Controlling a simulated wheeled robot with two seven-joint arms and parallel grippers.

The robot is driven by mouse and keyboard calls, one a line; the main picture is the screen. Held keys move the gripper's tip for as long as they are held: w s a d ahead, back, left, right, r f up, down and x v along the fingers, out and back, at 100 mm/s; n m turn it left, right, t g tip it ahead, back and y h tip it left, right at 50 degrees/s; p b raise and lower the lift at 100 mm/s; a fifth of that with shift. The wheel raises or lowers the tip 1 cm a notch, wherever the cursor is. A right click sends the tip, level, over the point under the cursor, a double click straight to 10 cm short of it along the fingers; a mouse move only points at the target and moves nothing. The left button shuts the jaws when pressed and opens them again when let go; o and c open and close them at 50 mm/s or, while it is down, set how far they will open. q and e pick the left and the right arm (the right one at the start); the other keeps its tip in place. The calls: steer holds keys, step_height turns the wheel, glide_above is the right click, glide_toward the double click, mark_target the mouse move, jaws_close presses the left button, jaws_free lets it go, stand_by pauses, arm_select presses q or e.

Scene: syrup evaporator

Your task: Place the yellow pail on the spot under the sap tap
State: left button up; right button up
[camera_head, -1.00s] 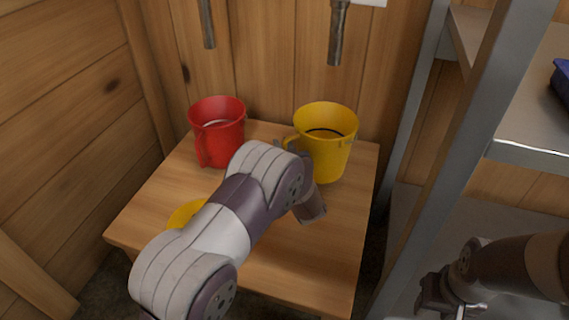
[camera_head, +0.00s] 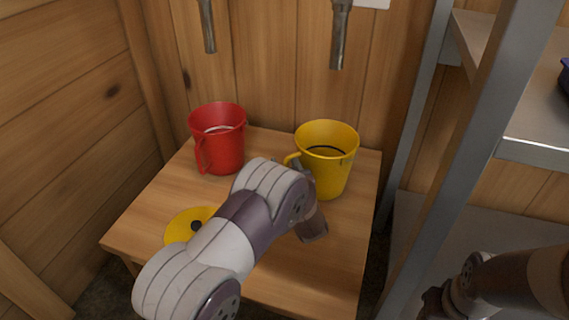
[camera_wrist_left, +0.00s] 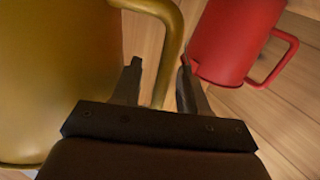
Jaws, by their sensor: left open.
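The yellow pail (camera_head: 333,176) stands upright on the small wooden table, near its back right, below the right-hand sap tap (camera_head: 340,38). Its handle (camera_head: 292,158) points left, toward my left gripper. In the left wrist view the yellow pail (camera_wrist_left: 50,80) fills the left side, and its handle (camera_wrist_left: 172,45) comes down between the fingers of my left gripper (camera_wrist_left: 160,82). That gripper is open, with fingers on both sides of the handle. In the head view my arm hides its fingertips. My right gripper (camera_head: 432,304) is at the lower right, dark and unclear.
A red pail (camera_head: 220,140) stands on the table (camera_head: 330,262) at the back left, below the left tap (camera_head: 207,28). A yellow disc with a dark centre (camera_head: 180,226) lies at the table's front left. A metal shelf (camera_head: 440,180) stands close on the right.

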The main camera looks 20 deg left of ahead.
arm_select(q)
steer(key=s+d+m+g+h+p, duration=0.2)
steer(key=s+d+g+h+p, duration=0.15)
steer(key=s+d+h, duration=0.35)
steer(key=s+a+r+m+g+h, duration=0.1)
steer(key=s+a+g, duration=0.1)
steer(key=s, duration=0.6)
steer(key=s+a+r+m+g, duration=0.1)
steer(key=s+a+m+g, duration=0.1)
steer(key=s+g, duration=0.3)
steer(key=s+a+r+m+g+h, duration=0.1)
steer(key=s+m+g, duration=0.1)
steer(key=s, duration=0.9)
steer(key=shift+s+a+g+h+p, duration=0.3)
steer(key=shift+s+a+g+p, duration=0.1)
steer(key=shift+g, duration=0.25)
